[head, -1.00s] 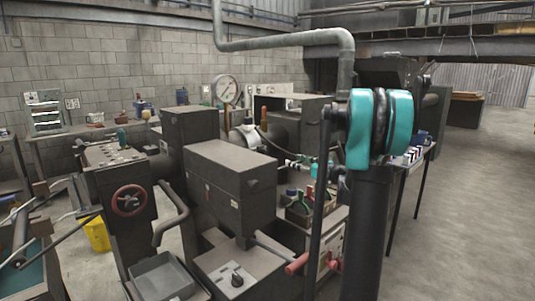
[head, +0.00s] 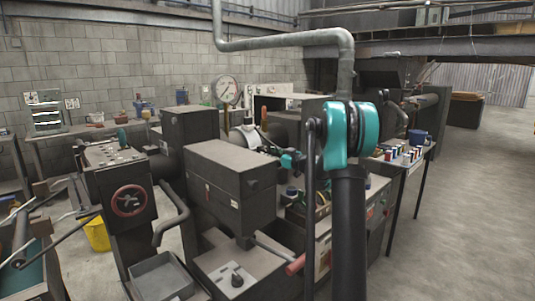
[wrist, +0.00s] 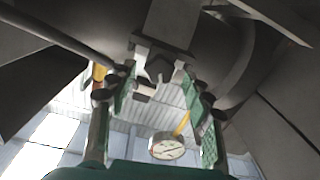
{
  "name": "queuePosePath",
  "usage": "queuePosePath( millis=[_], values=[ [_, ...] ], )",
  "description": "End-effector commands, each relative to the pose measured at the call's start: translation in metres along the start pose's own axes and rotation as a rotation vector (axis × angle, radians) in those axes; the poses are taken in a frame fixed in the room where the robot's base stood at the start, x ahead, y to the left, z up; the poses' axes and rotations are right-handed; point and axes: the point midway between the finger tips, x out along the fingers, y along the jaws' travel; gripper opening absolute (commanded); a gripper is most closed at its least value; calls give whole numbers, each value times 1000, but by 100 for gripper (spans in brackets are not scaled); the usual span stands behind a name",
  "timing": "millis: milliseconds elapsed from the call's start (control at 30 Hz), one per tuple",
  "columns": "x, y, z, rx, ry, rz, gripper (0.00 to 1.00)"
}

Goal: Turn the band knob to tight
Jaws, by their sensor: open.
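A black knob (head: 237,279) sits on the low grey panel at the front of the machine in the head view. No label for a band knob is readable, so I cannot tell whether this is it. My gripper (head: 270,151) reaches left behind the grey box, near a pale rounded part (head: 243,138) of the machine. In the wrist view my gripper (wrist: 157,92) has its green-padded fingers spread apart. A small dark fitting (wrist: 158,68) shows between and beyond the fingertips; I cannot tell whether they touch it.
A large grey box (head: 230,185) stands in front of my gripper. A round gauge (head: 227,91) stands behind, and also shows in the wrist view (wrist: 167,147). A red handwheel (head: 129,200) is at left. A side table (head: 409,157) holds small coloured items. The floor at right is clear.

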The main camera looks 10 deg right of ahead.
Motion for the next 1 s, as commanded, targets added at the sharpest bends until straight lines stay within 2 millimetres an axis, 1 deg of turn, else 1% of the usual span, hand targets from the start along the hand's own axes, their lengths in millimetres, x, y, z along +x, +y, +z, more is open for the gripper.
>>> queuePosePath(
  millis=[33,200,533,933,1000],
  values=[
    [7,0,0,0,0,-1,51],
    [19,0,0,0,0,0,51],
    [22,0,0,0,0,1,51],
    [21,0,0,0,0,0,1],
    [21,0,0,1,0,0,1]
  ],
)
